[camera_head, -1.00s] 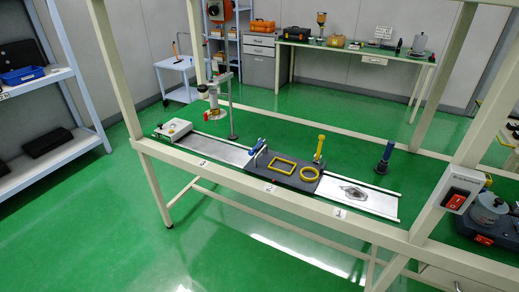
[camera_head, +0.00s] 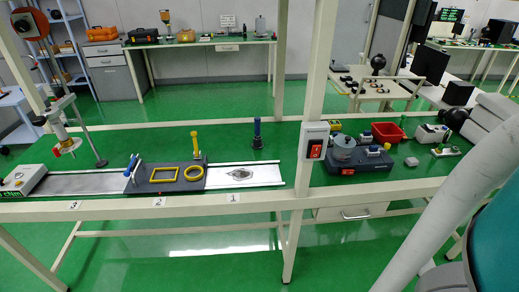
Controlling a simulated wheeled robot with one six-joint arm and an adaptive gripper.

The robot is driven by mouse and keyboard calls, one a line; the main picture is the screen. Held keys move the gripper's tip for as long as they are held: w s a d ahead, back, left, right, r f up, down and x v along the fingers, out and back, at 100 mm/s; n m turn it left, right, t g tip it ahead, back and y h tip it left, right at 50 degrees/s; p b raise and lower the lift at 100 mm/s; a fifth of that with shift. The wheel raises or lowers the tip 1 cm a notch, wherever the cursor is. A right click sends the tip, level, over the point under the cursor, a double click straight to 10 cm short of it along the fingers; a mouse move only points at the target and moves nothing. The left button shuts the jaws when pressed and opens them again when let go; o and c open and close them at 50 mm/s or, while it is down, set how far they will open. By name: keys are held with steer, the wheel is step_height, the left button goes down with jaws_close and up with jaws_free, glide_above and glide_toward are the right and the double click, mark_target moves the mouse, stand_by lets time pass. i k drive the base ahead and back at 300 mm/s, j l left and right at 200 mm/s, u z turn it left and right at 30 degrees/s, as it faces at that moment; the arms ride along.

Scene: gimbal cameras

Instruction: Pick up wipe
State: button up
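I cannot make out a wipe for certain. A dark grey, irregular patch (camera_head: 240,174) lies on the bright metal strip (camera_head: 270,176) near the label 1; I cannot tell whether it is a cloth or a mark on the metal. My gripper is not in view. A large grey and teal arm part, which looks like mine, fills the lower right corner and hides part of the bench's right end.
A dark block with yellow frames (camera_head: 180,184) sits left of the patch, and a blue-handled tool (camera_head: 257,134) stands behind it. A post with a red switch (camera_head: 315,148) rises beside a grey device (camera_head: 345,150). A red bin (camera_head: 387,133) stands further right.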

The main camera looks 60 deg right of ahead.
mark_target(412, 161)
steer(key=z, duration=2.4)
steer(key=u, duration=1.05)
steer(key=k+l, duration=0.35)
steer(key=k, duration=0.15)
steer(key=u, duration=0.05)
